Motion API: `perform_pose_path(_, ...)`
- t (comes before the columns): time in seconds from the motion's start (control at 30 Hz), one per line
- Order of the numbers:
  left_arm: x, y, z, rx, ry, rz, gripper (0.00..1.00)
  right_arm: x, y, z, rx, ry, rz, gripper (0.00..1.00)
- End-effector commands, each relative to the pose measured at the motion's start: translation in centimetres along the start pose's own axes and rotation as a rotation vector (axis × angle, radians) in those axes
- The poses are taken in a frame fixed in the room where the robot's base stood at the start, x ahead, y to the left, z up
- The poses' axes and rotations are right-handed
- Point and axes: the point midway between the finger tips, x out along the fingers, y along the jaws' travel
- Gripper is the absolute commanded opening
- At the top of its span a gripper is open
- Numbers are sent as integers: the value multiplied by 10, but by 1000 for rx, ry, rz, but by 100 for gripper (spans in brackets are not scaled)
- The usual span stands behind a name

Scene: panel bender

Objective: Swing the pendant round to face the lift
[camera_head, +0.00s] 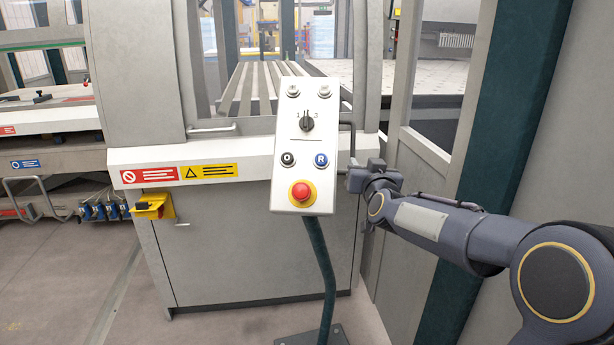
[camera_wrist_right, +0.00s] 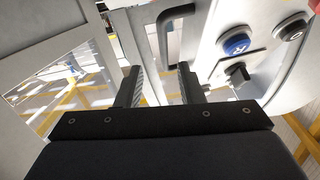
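The pendant (camera_head: 305,145) is a light grey control box on a dark, bent post (camera_head: 322,270). Its face, with a red stop button (camera_head: 302,192), a selector and several other buttons, is turned toward my head camera. A dark handle (camera_head: 351,145) stands on its right side. My right gripper (camera_head: 356,172) is beside the lower end of this handle. In the right wrist view the gripper (camera_wrist_right: 160,80) is open, with the handle (camera_wrist_right: 164,42) ahead, lined up with the gap between its fingers; I cannot tell whether they touch. My left gripper is out of view.
A grey machine cabinet (camera_head: 240,245) with warning labels stands close behind the pendant. A yellow bracket (camera_head: 153,207) sticks out at its left. A dark green post (camera_head: 490,130) and grey panel stand at the right, close to my right arm. Floor is clear at lower left.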

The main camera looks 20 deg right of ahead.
Motion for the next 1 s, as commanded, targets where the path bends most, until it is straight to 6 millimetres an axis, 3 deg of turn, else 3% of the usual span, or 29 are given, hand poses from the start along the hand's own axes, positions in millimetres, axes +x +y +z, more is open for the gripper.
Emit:
perform_pose_path(0.03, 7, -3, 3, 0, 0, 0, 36, 6, 1, 4, -13, 24, 12, 34)
perform_pose_path(0.6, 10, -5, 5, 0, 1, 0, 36, 79, 4, -4, -24, 45, 24, 34)
perform_pose_path(1.0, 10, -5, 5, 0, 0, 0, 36, 86, 4, -5, -22, 44, 23, 32)
